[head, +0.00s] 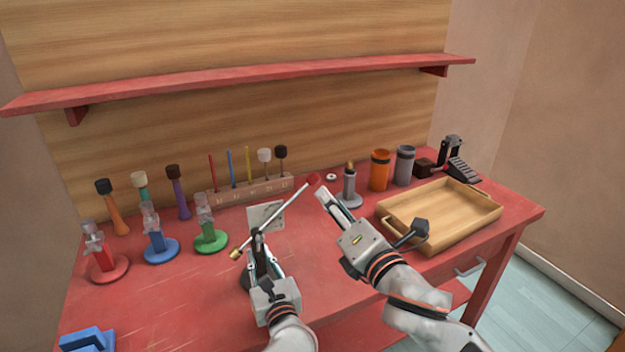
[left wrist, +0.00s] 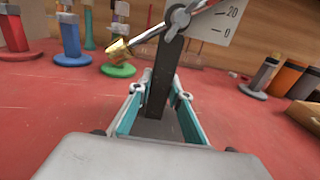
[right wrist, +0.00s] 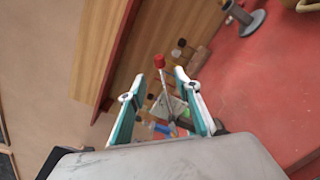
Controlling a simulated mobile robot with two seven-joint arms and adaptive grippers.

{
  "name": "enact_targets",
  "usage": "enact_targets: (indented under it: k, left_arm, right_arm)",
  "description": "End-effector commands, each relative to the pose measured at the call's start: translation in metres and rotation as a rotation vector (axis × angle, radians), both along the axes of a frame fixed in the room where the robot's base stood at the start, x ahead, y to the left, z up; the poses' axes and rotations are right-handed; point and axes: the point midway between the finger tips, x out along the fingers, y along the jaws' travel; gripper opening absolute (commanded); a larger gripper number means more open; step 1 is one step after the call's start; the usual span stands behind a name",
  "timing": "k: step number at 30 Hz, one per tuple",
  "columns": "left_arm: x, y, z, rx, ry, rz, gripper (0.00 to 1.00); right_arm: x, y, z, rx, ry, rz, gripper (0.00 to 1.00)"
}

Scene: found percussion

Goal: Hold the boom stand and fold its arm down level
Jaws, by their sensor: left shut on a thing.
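The boom stand has a dark upright post (left wrist: 158,85) and a pale arm (head: 277,219) pivoted at its top. The arm slopes up to the right, from a brass counterweight (head: 235,254) low on the left to a red tip (head: 313,179). My left gripper (head: 260,258) is shut on the post below the pivot. My right gripper (head: 334,198) is open and empty, just right of the red tip. In the right wrist view the red tip (right wrist: 158,61) shows between its fingers, farther off. A white marked plate (head: 265,214) stands behind the pivot.
Red, blue and green stands (head: 155,246) stand at the left, with several mallets behind. A wooden rack (head: 250,191) holds sticks behind the boom. Grey and orange cylinders (head: 380,171) and a wooden tray (head: 398,226) stand at the right. A red shelf (head: 240,83) runs above.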

Motion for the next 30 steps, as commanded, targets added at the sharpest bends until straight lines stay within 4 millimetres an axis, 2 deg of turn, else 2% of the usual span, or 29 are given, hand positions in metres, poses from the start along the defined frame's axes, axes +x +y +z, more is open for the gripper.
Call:
enact_targets:
  k: [15, 21, 30]
  left_arm:
    - [0.0, 0.0, 0.0, 0.0, -0.001, 0.0, 0.0]
    - [0.0, 0.0, 0.0, 0.0, -0.001, 0.0, 0.0]
    - [0.0, 0.0, 0.0, 0.0, -0.001, 0.0, 0.0]
  right_arm:
    - [0.082, 0.039, 0.001, 0.005, 0.002, 0.0, 0.33]
    - [0.096, 0.046, 0.001, 0.005, 0.002, 0.001, 0.33]
    - [0.1, 0.047, 0.0, 0.005, 0.002, 0.001, 0.33]
